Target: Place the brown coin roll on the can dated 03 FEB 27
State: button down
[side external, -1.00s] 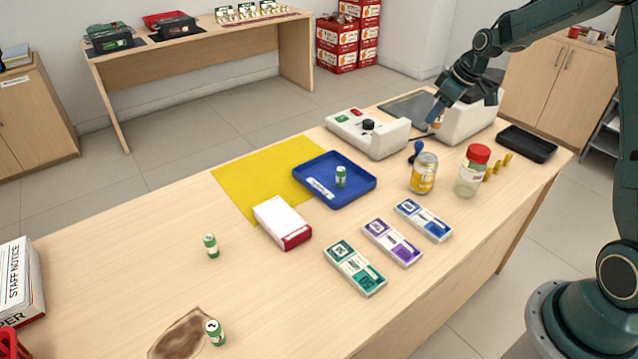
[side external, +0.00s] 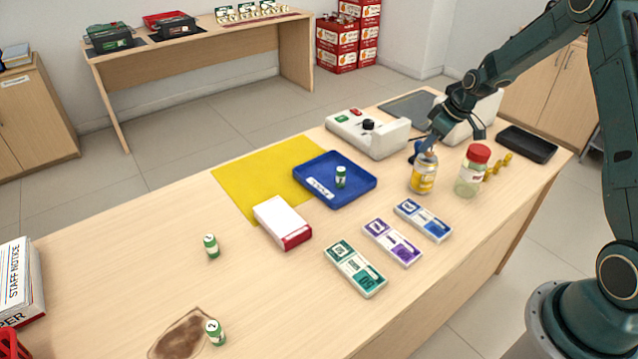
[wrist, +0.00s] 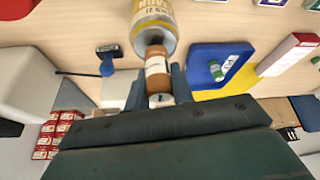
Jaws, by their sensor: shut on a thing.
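The brown coin roll (wrist: 157,68) is between my gripper's fingers (wrist: 158,88) in the wrist view, with a pale band around it. My gripper (side external: 428,146) is shut on it directly above the can in the side view. The can (side external: 423,180) is silver with a yellow label and stands upright on the counter; it also shows in the wrist view (wrist: 154,24). I cannot read its date clearly. The roll's far end is at the can's top; I cannot tell whether they touch.
A glass jar with a red lid (side external: 469,172) stands close to the can's right. A blue tray (side external: 354,196) holds a green roll (side external: 341,177). A blue-handled stamp (side external: 417,149) is behind the can. Coloured boxes (side external: 392,242) lie in front.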

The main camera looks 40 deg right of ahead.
jog(key=shift+f, duration=0.35)
jog(key=c, duration=1.2)
grip_release()
jog(key=shift+r, duration=0.1)
jog(key=v, duration=1.2)
jog(key=shift+s, duration=0.1)
jog(key=shift+a+r, duration=0.1)
